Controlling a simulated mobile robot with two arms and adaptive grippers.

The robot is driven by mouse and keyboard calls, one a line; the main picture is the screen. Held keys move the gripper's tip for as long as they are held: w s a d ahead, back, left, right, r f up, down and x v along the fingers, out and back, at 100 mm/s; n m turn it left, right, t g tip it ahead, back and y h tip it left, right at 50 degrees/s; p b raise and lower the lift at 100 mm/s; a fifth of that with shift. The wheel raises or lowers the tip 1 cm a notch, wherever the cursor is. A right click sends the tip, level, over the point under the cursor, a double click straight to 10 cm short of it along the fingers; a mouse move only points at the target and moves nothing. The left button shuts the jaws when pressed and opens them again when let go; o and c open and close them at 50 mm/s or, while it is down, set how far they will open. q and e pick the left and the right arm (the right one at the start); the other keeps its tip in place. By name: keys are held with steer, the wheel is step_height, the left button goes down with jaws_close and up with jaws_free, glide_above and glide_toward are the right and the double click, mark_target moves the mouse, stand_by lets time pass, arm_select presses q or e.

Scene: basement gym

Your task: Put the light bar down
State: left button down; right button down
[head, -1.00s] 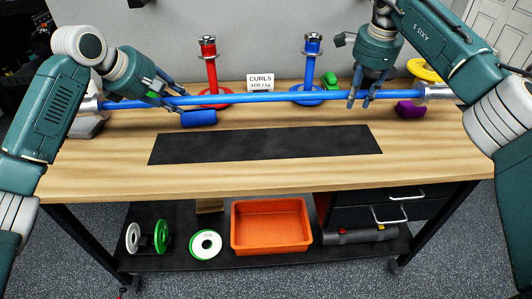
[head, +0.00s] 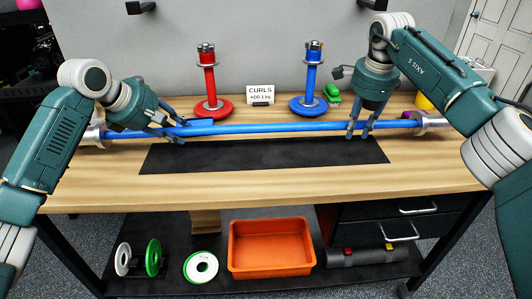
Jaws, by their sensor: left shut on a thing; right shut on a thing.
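The light bar (head: 266,128) is a long blue bar with silver sleeves at both ends. It spans the wooden workbench (head: 270,190) left to right, along the back edge of the black mat (head: 265,156). My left gripper (head: 178,132) is shut on the bar left of its middle. My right gripper (head: 358,132) is shut on it right of its middle. Whether the bar touches the bench or hangs just above it, I cannot tell. The fingers hide short parts of the bar.
Behind the bar stand a red post (head: 208,80), a blue post (head: 312,80), a CURLS sign (head: 261,95) and a green brush (head: 332,95). An orange bin (head: 270,246) and plates (head: 201,267) are on the lower shelf.

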mark_target(351, 150)
steer(key=shift+w, duration=0.1)
